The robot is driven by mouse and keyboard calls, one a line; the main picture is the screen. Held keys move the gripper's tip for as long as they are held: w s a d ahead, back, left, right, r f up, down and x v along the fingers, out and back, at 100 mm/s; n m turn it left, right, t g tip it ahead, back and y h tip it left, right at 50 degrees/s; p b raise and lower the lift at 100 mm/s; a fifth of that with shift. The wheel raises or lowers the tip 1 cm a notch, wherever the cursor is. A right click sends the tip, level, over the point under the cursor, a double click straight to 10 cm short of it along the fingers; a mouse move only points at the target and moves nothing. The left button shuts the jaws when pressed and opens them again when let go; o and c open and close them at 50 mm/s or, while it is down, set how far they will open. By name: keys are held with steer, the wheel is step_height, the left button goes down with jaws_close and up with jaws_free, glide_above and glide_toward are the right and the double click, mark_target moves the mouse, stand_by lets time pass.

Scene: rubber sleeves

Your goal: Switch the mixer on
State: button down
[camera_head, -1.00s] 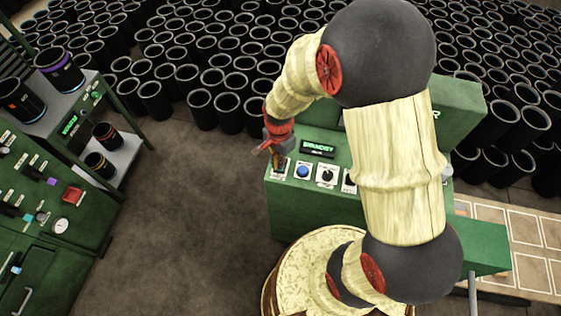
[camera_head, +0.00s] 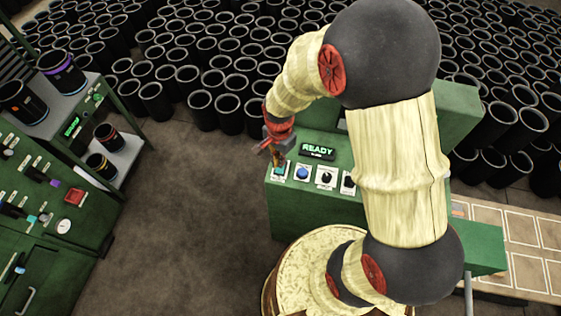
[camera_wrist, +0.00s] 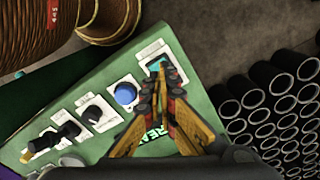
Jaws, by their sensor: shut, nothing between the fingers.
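The mixer's green control panel (camera_head: 285,196) stands in the middle of the head view, partly behind my arm. Its display (camera_head: 317,150) reads READY in green letters. A row of controls shows a teal button (camera_head: 280,170) at the left end, a blue button (camera_head: 303,172) and black knobs (camera_head: 326,178). The wrist view shows the teal button (camera_wrist: 158,63), blue button (camera_wrist: 125,94) and a black knob (camera_wrist: 92,113). My gripper (camera_wrist: 163,72) is shut and empty, its yellow-and-black fingertips at the teal button and partly covering it. I cannot tell whether they touch it.
Many black rubber sleeves (camera_head: 206,103) stand on the floor behind the panel. A green cabinet (camera_head: 90,225) with switches and a gauge stands at the left, near a shelf holding several sleeves (camera_head: 108,136). The brown floor between is clear.

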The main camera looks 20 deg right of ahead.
mark_target(280, 170)
steer(key=shift+r+p, duration=1.3)
steer(key=shift+r, duration=0.7)
steer(key=shift+s+n, duration=0.25)
steer(key=shift+n, duration=0.45)
steer(key=s+r+n+t+b, duration=0.5)
steer(key=s+r+n+b, duration=0.6)
steer(key=r, duration=0.5)
steer(key=shift+s+r+n+t+b, duration=0.15)
steer(key=shift+s+n+t+b, duration=0.2)
steer(key=shift+s+b, duration=0.85)
